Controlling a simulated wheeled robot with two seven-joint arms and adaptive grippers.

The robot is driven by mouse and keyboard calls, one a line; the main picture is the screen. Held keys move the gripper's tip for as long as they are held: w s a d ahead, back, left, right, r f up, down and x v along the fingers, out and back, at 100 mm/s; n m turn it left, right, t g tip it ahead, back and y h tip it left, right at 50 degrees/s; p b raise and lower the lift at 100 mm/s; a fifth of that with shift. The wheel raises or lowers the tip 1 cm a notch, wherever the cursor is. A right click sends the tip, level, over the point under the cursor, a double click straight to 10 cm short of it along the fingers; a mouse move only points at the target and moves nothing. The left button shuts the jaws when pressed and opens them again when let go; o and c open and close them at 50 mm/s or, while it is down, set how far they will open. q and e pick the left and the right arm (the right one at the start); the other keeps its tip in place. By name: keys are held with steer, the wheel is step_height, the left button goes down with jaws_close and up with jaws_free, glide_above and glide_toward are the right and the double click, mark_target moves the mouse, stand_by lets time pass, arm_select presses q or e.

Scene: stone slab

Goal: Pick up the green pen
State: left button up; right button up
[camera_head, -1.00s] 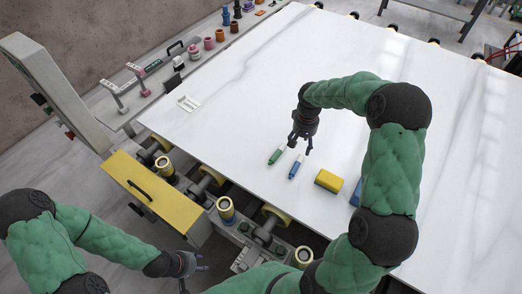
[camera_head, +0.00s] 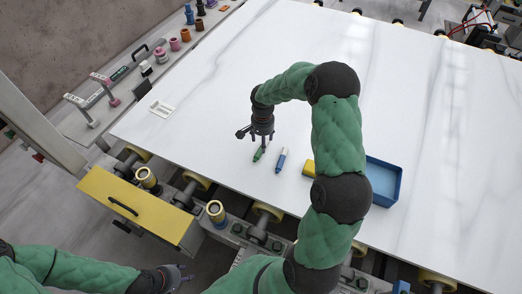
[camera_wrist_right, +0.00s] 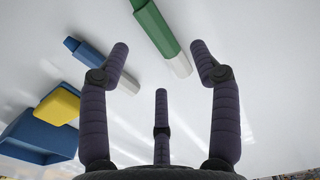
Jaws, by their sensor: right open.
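The green pen (camera_head: 259,154) lies on the white stone slab, partly hidden under my right gripper (camera_head: 262,139). In the right wrist view the green pen (camera_wrist_right: 155,27) has a white end and reaches between the tips of my right gripper (camera_wrist_right: 160,62). That gripper is open, with nothing held. My left gripper (camera_head: 178,274) is low at the front, off the slab and away from the pen; its fingers are too small to judge.
A blue pen (camera_head: 282,160) lies close to the right of the green one. A yellow block (camera_head: 308,167) and a blue tray (camera_head: 399,187) are further right, partly behind my right arm.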

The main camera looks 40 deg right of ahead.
steer(key=shift+d+f+b, duration=0.1)
steer(key=shift+f+b, duration=0.55)
steer(key=shift+f, duration=1.95)
steer(key=c, duration=1.1)
